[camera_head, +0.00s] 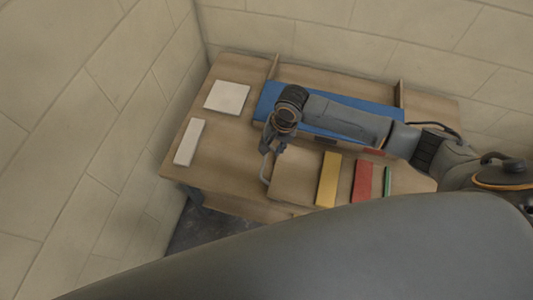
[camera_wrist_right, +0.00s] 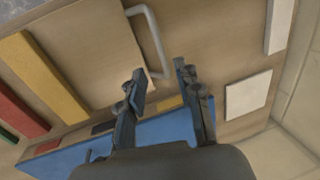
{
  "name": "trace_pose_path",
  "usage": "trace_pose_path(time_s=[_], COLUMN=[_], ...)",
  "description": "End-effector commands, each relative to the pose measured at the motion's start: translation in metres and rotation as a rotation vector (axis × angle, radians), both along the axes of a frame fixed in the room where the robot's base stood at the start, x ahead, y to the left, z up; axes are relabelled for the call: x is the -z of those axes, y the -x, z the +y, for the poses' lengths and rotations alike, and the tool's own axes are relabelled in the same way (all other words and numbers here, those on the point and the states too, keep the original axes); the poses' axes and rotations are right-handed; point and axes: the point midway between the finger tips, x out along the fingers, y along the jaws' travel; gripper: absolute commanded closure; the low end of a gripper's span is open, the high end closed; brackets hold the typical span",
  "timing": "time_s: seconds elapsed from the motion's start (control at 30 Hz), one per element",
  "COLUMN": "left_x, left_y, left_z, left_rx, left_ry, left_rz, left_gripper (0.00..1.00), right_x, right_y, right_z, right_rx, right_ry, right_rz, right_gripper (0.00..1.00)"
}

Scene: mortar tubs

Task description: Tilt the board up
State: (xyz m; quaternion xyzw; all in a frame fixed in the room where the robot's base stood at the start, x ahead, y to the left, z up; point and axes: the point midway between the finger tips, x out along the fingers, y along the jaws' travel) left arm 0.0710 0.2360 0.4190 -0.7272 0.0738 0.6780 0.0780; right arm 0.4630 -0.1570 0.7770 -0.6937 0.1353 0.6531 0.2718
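A light wooden board (camera_head: 291,181) lies flat on the table, with a pale grey handle (camera_head: 266,168) along its left edge. The handle also shows in the right wrist view (camera_wrist_right: 151,40), just beyond the fingertips. My right gripper (camera_head: 272,146) reaches down over the table beside the handle. Its two fingers stand apart with nothing held between them in the right wrist view (camera_wrist_right: 160,78). Whether a finger touches the handle, I cannot tell. My left gripper is not in view.
A blue panel (camera_head: 347,103) lies behind, under my right arm, between two wooden uprights (camera_head: 273,66). Yellow (camera_head: 328,180), red (camera_head: 362,182) and green (camera_head: 387,181) strips lie at right. Two white tiles (camera_head: 227,97) lie at left on the wooden table (camera_head: 210,160). Walls stand close behind and left.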

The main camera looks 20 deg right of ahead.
Motion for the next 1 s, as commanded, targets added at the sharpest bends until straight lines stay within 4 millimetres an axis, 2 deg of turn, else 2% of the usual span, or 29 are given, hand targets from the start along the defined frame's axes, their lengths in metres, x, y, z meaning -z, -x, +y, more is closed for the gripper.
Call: trace_pose_path(time_s=[0.1,0.3,0.5,0.77,0.93,1.0], left_x=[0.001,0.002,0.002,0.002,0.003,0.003], left_y=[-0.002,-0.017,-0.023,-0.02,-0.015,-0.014], left_z=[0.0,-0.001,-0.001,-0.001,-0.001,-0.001], left_rx=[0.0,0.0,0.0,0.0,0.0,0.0], left_ry=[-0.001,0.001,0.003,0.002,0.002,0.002], left_rz=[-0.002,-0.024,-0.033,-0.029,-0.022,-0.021], left_gripper=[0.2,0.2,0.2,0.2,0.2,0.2], right_x=[0.026,0.056,0.067,0.068,0.068,0.068], right_y=[-0.002,-0.006,-0.008,-0.008,-0.008,-0.008], right_z=[0.005,0.009,0.012,0.012,0.012,0.012], right_rx=[0.0,-0.001,-0.002,-0.002,-0.002,-0.002], right_ry=[0.0,0.0,0.0,0.0,0.0,0.0], right_rz=[0.001,0.0,-0.002,-0.002,-0.002,-0.002], right_gripper=[0.66,0.66,0.66,0.66,0.99,1.0])
